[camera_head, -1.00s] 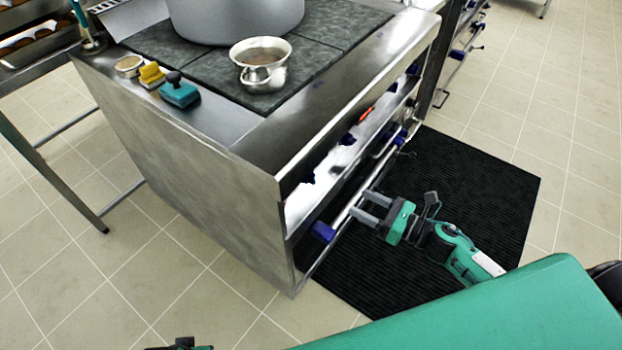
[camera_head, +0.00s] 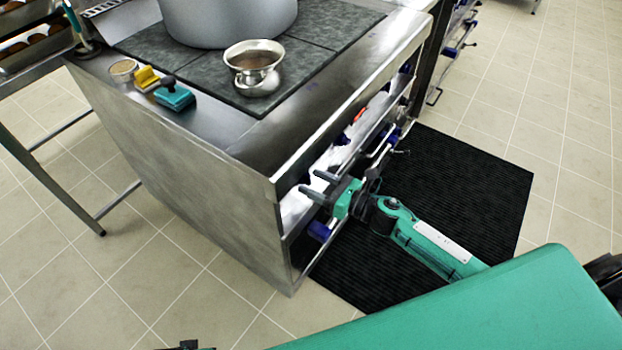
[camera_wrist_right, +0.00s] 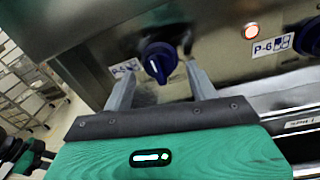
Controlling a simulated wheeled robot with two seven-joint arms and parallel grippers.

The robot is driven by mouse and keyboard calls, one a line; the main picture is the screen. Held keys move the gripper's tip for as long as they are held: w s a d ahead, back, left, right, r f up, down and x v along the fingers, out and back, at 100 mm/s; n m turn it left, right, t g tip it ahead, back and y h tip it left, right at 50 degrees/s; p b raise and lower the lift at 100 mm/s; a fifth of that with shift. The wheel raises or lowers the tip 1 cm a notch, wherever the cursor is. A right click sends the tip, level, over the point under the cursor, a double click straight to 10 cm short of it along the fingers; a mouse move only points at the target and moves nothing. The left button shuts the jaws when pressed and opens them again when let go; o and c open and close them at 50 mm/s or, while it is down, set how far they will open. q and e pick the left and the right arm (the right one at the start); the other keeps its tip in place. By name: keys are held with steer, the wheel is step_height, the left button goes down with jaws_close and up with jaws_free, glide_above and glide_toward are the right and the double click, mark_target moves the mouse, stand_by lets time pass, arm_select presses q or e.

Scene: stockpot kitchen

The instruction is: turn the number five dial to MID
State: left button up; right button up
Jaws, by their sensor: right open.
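The number five dial (camera_wrist_right: 160,60) is a dark blue knob on the steel front panel in the right wrist view. A white mark shows on its lower part. Its label (camera_wrist_right: 126,67) is partly covered by a finger. My right gripper (camera_wrist_right: 160,76) is open, with one finger on each side of the dial's lower part; whether they touch it I cannot tell. In the head view my right gripper (camera_head: 311,183) is at the stove's front panel near its near corner, and the dial is not clearly visible there. Only a dark sliver, probably my left gripper (camera_head: 186,346), shows at the bottom edge.
A front rail (camera_head: 384,140) runs below the panel. A pot (camera_head: 228,18) and a small metal jug (camera_head: 257,75) stand on the stovetop.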

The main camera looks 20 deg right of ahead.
arm_select(q)
steer(key=shift+s+f, duration=0.2)
steer(key=shift+f, duration=0.3)
arm_select(e)
steer(key=shift+x, duration=0.8)
steer(key=c, duration=1)
arm_select(q)
steer(key=shift+w+d+r, duration=0.1)
steer(key=shift+w+r, duration=0.05)
steer(key=shift+r, duration=0.1)
arm_select(e)
steer(key=shift+m, duration=0.3)
